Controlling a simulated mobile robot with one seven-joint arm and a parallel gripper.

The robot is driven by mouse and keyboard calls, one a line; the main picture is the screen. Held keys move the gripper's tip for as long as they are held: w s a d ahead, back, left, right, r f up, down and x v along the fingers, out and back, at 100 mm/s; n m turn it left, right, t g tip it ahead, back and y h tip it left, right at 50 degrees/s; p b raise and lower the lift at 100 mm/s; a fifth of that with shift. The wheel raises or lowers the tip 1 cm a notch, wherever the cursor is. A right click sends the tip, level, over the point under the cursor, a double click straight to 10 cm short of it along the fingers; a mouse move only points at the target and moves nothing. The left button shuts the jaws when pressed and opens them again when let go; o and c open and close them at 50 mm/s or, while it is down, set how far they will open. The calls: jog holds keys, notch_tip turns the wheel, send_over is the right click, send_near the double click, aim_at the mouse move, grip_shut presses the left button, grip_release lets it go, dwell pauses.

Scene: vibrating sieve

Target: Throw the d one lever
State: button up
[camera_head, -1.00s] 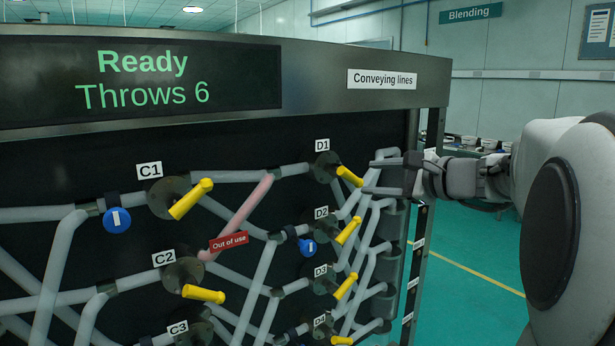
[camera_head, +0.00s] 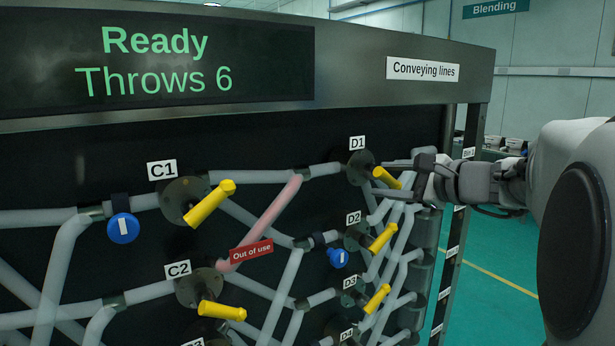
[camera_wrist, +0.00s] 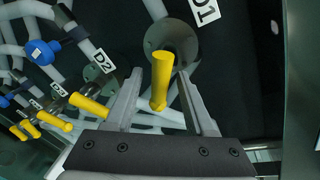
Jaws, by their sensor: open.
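The D1 lever (camera_head: 387,177) is a yellow handle on a dark round hub, under the D1 label (camera_head: 357,142) on the panel's right side. It slants down to the right in the head view. My gripper (camera_head: 396,172) is at this lever, coming from the right. In the wrist view the D1 lever (camera_wrist: 161,82) stands between the two open fingers of my gripper (camera_wrist: 158,100). I see a gap on each side of the handle, and the fingers do not look closed on it.
Lever D2 (camera_head: 382,238) and lever D3 (camera_head: 377,298) sit below D1. Levers C1 (camera_head: 210,203) and C2 (camera_head: 221,311) are to the left. A red "Out of use" tag (camera_head: 251,250) hangs on a pink pipe. The display (camera_head: 160,65) reads "Ready, Throws 6". Open floor lies right.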

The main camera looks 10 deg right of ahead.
jog(key=shift+w, duration=0.15)
jog(key=shift+c, duration=0.2)
grip_shut()
